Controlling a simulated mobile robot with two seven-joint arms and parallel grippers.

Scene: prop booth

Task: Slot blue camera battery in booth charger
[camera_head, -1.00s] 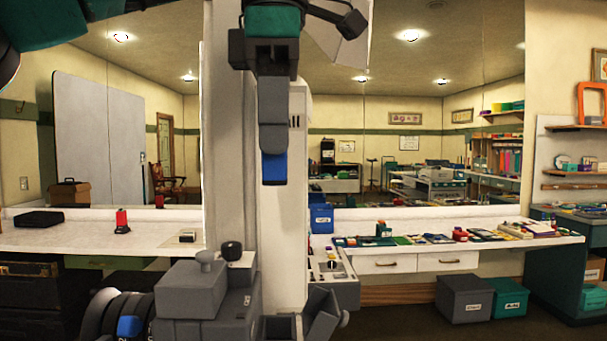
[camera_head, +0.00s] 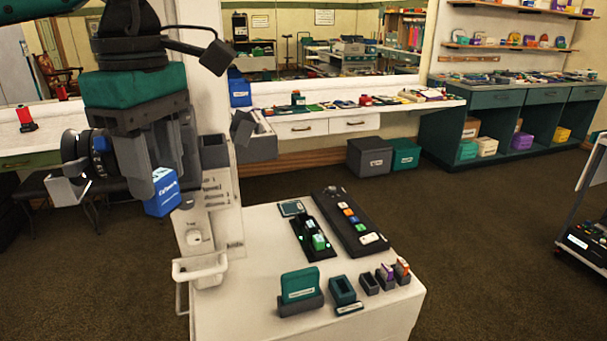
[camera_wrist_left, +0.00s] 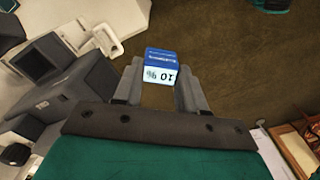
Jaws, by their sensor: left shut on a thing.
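My left gripper (camera_head: 162,184) is shut on the blue battery (camera_head: 162,198), holding it in the air left of the white counter. In the left wrist view the battery (camera_wrist_left: 162,56) sits between the fingers of the gripper (camera_wrist_left: 160,82); its label faces the camera, with "10 %" upside down. A black device that looks like the charger (camera_head: 303,226) lies on the counter, apart from the battery. A green block (camera_head: 319,241) sits in its near part. The inside of its far part is too small to make out. My right gripper is not in view.
On the white counter (camera_head: 245,270) are a long dark panel with coloured buttons (camera_head: 350,215), a teal block in a dark stand (camera_head: 300,287), and several small holders along the front. A white tray-like bracket (camera_head: 200,268) juts out at the counter's left. Open carpet lies right.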

